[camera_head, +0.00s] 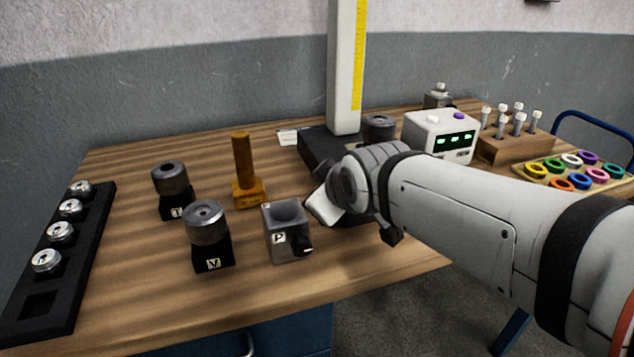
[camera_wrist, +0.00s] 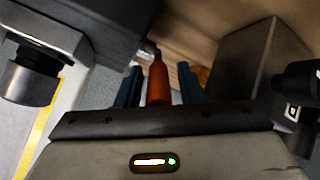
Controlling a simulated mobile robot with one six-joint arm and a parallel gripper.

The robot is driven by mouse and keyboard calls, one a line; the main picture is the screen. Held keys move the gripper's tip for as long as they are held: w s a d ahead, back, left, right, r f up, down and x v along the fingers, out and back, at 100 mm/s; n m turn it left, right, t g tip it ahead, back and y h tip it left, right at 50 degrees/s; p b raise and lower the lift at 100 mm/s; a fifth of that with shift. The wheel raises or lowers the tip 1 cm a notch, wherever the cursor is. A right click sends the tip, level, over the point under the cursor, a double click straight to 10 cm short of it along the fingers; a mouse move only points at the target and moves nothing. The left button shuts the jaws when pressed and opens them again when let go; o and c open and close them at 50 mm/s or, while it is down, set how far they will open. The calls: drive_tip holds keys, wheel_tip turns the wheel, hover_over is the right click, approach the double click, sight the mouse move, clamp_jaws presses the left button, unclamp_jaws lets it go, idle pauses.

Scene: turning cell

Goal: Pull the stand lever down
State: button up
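The stand has a white column (camera_head: 346,65) with a yellow scale and a black base (camera_head: 318,150) at the back of the bench. The lever's red-orange grip (camera_wrist: 158,84) shows in the wrist view, with a metal tip at its far end. My gripper (camera_wrist: 162,86) has its blue fingers on either side of the grip. Slim gaps seem to show on both sides, so the fingers look open around it. In the head view my arm hides the lever and my fingers.
A grey block marked P (camera_head: 284,238) with a black knob stands close left of my gripper. Farther left are round parts on black blocks marked V (camera_head: 212,257) and T (camera_head: 174,206), an orange post (camera_head: 243,160) and a black rack (camera_head: 87,262). A display box (camera_head: 437,135) stands behind my arm.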

drive_tip(key=shift+o, duration=0.5)
drive_tip(key=shift+r, duration=0.15)
wheel_tip(320, 180, up, 10)
drive_tip(key=shift+f+p, duration=0.1)
drive_tip(key=shift+p, duration=1)
drive_tip(key=shift+c, duration=0.3)
